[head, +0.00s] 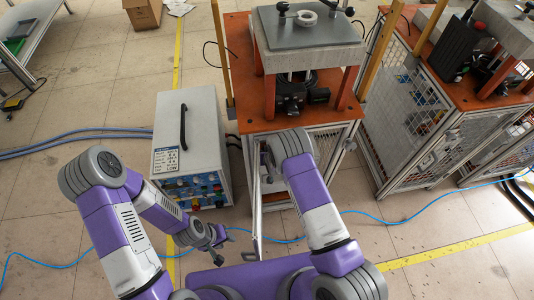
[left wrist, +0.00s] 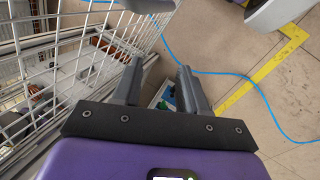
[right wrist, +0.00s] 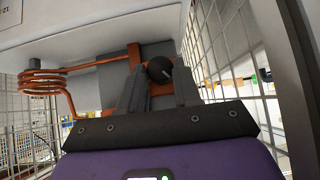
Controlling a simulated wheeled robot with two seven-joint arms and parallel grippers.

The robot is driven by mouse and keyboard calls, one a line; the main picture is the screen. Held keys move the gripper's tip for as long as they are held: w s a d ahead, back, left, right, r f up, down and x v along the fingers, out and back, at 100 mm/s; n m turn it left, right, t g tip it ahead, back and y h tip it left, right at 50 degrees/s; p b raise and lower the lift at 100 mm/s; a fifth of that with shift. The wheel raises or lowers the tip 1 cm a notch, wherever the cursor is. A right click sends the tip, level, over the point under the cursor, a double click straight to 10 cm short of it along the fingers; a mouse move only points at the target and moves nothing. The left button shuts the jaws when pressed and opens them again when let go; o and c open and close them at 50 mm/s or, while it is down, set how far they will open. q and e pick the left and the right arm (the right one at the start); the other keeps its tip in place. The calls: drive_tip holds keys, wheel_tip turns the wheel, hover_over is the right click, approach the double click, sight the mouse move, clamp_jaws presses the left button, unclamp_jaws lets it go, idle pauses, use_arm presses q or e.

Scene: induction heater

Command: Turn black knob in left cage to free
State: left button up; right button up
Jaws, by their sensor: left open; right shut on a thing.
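A round black knob (right wrist: 159,69) with a pale line on its face is between the fingertips of my right gripper (right wrist: 160,80) in the right wrist view. That gripper is shut on it, inside a wire-mesh cage. In the head view, my right arm reaches to the front of the left cage (head: 333,141), under the orange tabletop; its gripper and the knob are hidden there. My left gripper (head: 217,240) is low in front of the white control box. It is open and empty in the left wrist view (left wrist: 158,80).
A copper coil (right wrist: 42,83) is left of the knob, with mesh walls on both sides. The control box (head: 188,128) stands left of the cage. An open door frame (head: 256,205) and a blue cable (head: 400,219) are nearby. A second cage (head: 413,125) stands to the right.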

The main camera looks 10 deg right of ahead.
drive_tip(key=shift+a, duration=0.1)
idle(0.5)
drive_tip(key=o, duration=1.1)
drive_tip(key=shift+c, duration=0.2)
